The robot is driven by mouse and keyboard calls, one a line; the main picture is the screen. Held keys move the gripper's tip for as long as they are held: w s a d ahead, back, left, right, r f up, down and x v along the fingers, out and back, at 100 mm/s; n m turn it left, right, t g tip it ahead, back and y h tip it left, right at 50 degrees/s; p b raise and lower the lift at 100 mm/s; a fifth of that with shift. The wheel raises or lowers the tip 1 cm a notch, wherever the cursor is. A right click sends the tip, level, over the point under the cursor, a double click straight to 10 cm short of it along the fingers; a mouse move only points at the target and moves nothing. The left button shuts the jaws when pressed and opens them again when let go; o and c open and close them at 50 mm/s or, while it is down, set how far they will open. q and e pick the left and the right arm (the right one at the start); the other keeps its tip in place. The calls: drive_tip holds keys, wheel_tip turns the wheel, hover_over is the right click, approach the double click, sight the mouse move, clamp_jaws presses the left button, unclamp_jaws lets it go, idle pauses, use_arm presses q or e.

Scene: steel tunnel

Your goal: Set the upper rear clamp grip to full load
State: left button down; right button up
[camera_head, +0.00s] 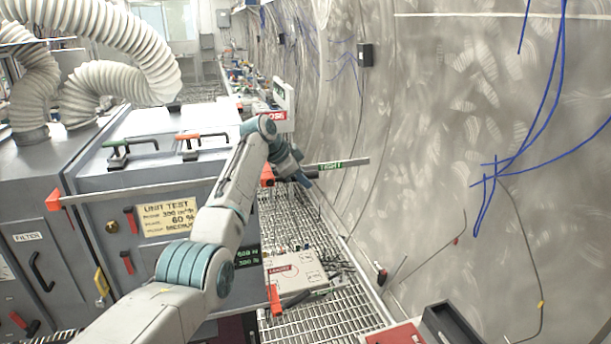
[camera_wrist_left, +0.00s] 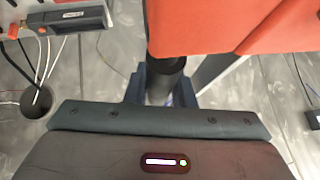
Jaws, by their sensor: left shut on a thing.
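My left arm reaches across the grey cabinet's front, and its gripper (camera_head: 303,180) is at the cabinet's right rear edge, beside an orange-red clamp part (camera_head: 267,176). In the left wrist view, the gripper (camera_wrist_left: 162,92) is shut around a dark round grip (camera_wrist_left: 164,74) below a large orange-red block (camera_wrist_left: 235,25). The arm and gripper hide much of this clamp in the head view. A bar with a green "TIGHT" label (camera_head: 330,165) extends right of the gripper. A green-lit display (camera_head: 247,257) is on the cabinet side; its figures are hard to read. My right gripper is not in view.
Another orange-red grip (camera_head: 274,299) is lower down. A white box (camera_head: 293,272) with cables lies on the grated floor. The curved steel wall (camera_head: 430,150) is to the right.

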use_arm(q)
drive_tip(key=c, duration=1.4)
unclamp_jaws()
drive_tip(key=shift+o, duration=0.8)
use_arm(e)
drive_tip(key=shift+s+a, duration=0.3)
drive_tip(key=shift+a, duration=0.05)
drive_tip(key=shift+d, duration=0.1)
